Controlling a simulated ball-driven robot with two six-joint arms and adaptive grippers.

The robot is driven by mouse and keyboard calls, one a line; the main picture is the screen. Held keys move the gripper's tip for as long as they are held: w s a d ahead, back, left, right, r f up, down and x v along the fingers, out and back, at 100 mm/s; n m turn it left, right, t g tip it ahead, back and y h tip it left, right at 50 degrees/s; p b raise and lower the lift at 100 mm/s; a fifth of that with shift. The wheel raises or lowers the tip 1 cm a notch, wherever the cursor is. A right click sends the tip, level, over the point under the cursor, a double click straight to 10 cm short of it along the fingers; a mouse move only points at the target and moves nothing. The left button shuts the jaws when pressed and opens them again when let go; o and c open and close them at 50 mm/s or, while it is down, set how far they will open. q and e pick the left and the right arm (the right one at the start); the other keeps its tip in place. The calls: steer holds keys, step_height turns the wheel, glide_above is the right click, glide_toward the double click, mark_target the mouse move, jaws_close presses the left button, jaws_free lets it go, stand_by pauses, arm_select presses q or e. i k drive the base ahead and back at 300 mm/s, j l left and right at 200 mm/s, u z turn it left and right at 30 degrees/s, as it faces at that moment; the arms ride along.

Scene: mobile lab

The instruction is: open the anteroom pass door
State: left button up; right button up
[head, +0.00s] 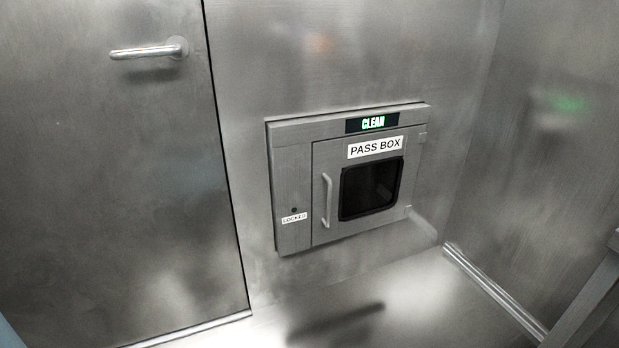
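A large brushed-metal door (110,190) fills the left of the head view and is shut flush with the wall. Its lever handle (148,51) sits near the top right of the visible part and lies about level. A pass box (292,180) is set in the wall to the right, marked "PASS BOX", with a green lit "CLEAN" sign (372,122). Its small door (335,155) is shut, with a dark window (371,188) and an upright bar handle (326,200). A "LOCKED" label (294,218) is on its left panel. Neither gripper is in view.
A metal side wall (560,150) closes off the right, with a pale skirting strip (495,292) at its foot. The shiny floor (420,300) before the pass box is clear. A grey structure (590,300) cuts into the lower right edge.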

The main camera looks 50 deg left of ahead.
mark_target(374, 188)
steer(key=u, duration=1.05)
